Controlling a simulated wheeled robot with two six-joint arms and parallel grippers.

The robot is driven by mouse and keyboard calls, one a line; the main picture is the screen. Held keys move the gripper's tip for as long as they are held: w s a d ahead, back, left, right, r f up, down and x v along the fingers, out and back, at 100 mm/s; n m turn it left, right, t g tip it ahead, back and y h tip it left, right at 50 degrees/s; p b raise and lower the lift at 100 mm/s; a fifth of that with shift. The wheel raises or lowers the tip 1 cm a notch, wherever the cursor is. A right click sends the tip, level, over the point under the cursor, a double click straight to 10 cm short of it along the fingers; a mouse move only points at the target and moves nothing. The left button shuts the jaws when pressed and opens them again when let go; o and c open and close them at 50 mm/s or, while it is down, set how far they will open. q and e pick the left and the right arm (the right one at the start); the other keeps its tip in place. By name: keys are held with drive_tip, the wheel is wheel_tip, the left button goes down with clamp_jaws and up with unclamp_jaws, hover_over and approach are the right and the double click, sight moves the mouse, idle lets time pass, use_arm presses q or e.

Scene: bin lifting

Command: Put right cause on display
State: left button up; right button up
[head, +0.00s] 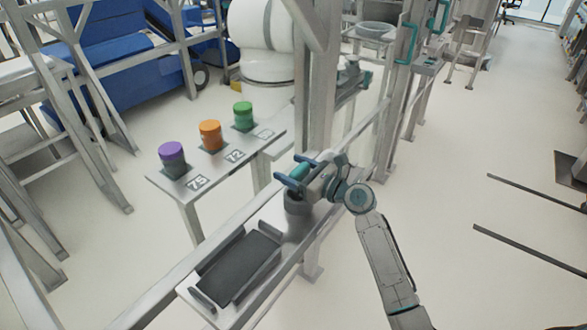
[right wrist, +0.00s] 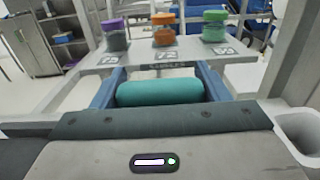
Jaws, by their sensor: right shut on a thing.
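The display table (head: 160,181) carries a purple-lidded jar (head: 172,160), an orange-lidded jar (head: 210,135) and a green-lidded jar (head: 243,116), each upright behind a number label. In the right wrist view the purple-lidded jar (right wrist: 116,35), orange-lidded jar (right wrist: 163,29) and green-lidded jar (right wrist: 214,26) stand ahead. My right gripper (head: 293,172) is shut on a teal rounded thing (right wrist: 160,92), which lies between its fingers. It is to the right of the display table, apart from it. My left gripper is out of view.
A metal bench (head: 200,293) in front holds a dark tray (head: 238,268). A dark grey round thing (head: 298,203) is just under my right gripper. A metal post (head: 314,100) rises close behind the gripper. Open floor lies to the right.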

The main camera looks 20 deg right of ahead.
drive_tip(key=shift+f+b, duration=0.55)
drive_tip(key=shift+f, duration=0.4)
idle(0.4)
drive_tip(key=o, duration=1.3)
wheel_tip(320, 180, up, 9)
drive_tip(key=p, duration=1)
